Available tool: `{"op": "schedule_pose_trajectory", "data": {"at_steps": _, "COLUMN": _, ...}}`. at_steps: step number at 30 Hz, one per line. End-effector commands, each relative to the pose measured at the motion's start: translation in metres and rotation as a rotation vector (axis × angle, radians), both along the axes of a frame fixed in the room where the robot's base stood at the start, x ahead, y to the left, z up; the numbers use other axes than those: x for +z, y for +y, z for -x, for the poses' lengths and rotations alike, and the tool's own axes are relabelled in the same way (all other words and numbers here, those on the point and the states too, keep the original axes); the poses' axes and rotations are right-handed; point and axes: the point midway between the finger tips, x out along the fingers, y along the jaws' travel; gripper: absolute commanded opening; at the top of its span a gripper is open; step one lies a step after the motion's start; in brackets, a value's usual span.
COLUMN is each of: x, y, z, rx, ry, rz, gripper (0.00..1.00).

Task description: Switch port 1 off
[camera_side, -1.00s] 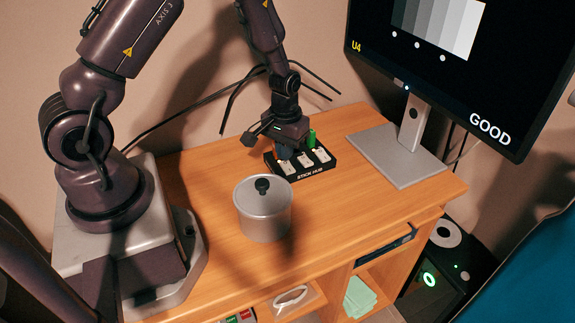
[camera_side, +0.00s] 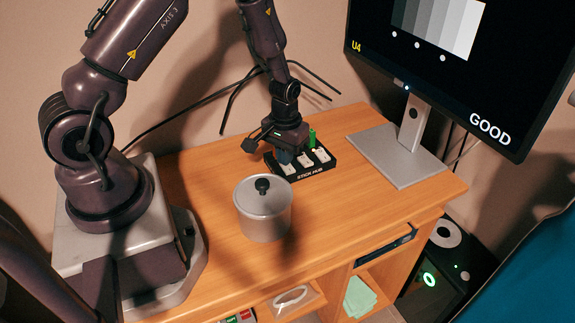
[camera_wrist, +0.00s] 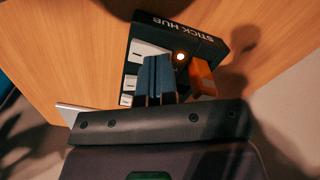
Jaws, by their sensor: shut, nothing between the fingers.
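The black stick hub (camera_side: 307,172) lies on the wooden desk, with several white switch plates (camera_side: 303,159) on top. A green stick (camera_side: 312,138) stands at its back edge. My gripper (camera_side: 285,156) is shut and empty, pointing down at the hub's left end in the side view. In the wrist view, its blue fingertips (camera_wrist: 155,78) are together over the hub (camera_wrist: 212,42), beside a lit lamp (camera_wrist: 180,57) and an orange stick (camera_wrist: 203,78). White plates (camera_wrist: 145,51) show left of the fingers. I cannot tell whether the fingertips touch a switch; they hide what is beneath.
A lidded metal pot (camera_side: 263,213) stands in front of the hub. A monitor (camera_side: 430,60) showing U4 and GOOD stands at right on a grey base (camera_side: 395,160). Black cables lie behind. The desk (camera_side: 380,210) is clear right of the pot.

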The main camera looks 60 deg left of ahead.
Motion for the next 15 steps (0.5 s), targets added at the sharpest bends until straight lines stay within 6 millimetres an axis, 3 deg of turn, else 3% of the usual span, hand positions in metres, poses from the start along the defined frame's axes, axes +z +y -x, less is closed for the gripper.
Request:
{"op": "schedule_pose_trajectory", "data": {"at_steps": 9, "x": -0.002, "y": 0.0, "z": 0.0, "rx": 0.0, "ry": -0.001, "rz": 0.0, "gripper": 0.0}}
{"op": "schedule_pose_trajectory", "data": {"at_steps": 15, "x": 0.012, "y": 0.0, "z": -0.001, "rx": 0.0, "ry": -0.003, "rz": -0.001, "gripper": 0.0}}
